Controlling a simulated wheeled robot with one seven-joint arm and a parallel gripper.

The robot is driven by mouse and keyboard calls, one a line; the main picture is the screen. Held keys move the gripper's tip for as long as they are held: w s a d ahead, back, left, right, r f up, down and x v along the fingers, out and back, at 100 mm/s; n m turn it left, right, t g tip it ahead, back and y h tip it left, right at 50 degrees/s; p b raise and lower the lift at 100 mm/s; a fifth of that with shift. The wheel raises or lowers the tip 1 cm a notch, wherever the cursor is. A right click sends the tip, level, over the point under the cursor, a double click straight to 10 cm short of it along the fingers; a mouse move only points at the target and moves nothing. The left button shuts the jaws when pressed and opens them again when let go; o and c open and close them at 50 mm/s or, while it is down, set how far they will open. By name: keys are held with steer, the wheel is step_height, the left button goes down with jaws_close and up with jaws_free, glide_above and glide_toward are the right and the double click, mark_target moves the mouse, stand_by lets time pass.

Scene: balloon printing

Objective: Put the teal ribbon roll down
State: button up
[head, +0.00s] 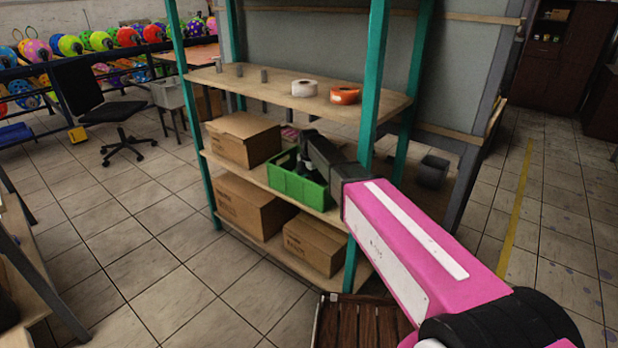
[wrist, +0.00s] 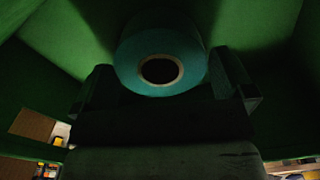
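The teal ribbon roll (wrist: 130,74) shows in the wrist view with its pale round core facing me. My gripper (wrist: 163,75) has one dark finger on each side of the roll, and both seem to touch its edges. Green walls of the crate (wrist: 268,35) surround the roll and fingers. In the head view the green crate (head: 296,188) stands on the middle shelf, with my gripper (head: 304,163) reaching down into it. The roll is hidden there behind the crate wall and my wrist. Whether the roll rests on the crate floor is too dark to tell.
A cardboard box (head: 243,139) stands left of the crate. A white roll (head: 304,88) and an orange roll (head: 345,94) lie on the shelf above. Teal posts (head: 372,85) frame the shelf, one close to my wrist. More boxes (head: 315,243) fill the bottom shelf.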

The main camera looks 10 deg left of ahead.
step_height(320, 180, up, 9)
stand_by(0.7)
